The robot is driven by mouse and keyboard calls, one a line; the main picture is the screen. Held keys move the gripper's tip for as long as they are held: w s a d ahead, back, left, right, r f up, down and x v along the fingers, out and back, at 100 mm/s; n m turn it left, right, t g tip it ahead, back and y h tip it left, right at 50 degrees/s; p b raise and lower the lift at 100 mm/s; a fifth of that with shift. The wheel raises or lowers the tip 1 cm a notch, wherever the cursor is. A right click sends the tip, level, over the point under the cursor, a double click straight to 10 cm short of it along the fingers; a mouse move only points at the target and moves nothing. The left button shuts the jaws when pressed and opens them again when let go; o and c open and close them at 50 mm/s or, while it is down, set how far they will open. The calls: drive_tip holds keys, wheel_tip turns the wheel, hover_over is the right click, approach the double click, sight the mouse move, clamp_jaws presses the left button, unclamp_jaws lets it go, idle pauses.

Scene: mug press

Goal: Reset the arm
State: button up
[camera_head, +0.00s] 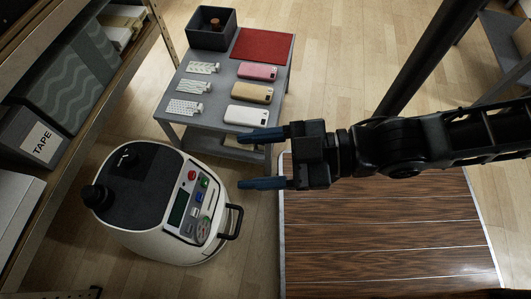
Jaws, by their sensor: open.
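My gripper (262,160) reaches in from the right with my black arm (400,145) behind it. Its two blue fingers point left and stand well apart, with nothing between them. In the picture it lies just right of the white press machine (150,235) and below the grey table (222,105). The lower fingertip appears close to the machine's dark handle (233,222), but I cannot tell the height between them.
The table holds pink (258,72), tan (252,92) and white (246,115) phone cases, patterned strips, a red mat (263,45) and a dark bin (211,30). A shelf (95,120) with a TAPE box (38,142) stands left. A wooden platform (380,235) lies below my arm.

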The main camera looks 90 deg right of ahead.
drive_tip(key=shift+s+a+r+m+g, duration=0.1)
drive_tip(key=shift+s+r+m+g, duration=0.2)
drive_tip(key=shift+m, duration=0.3)
drive_tip(key=shift+s+a+r+m+g, duration=0.1)
drive_tip(key=shift+s+r+m, duration=0.1)
drive_tip(key=shift+s+m, duration=0.3)
drive_tip(key=shift+w, duration=0.1)
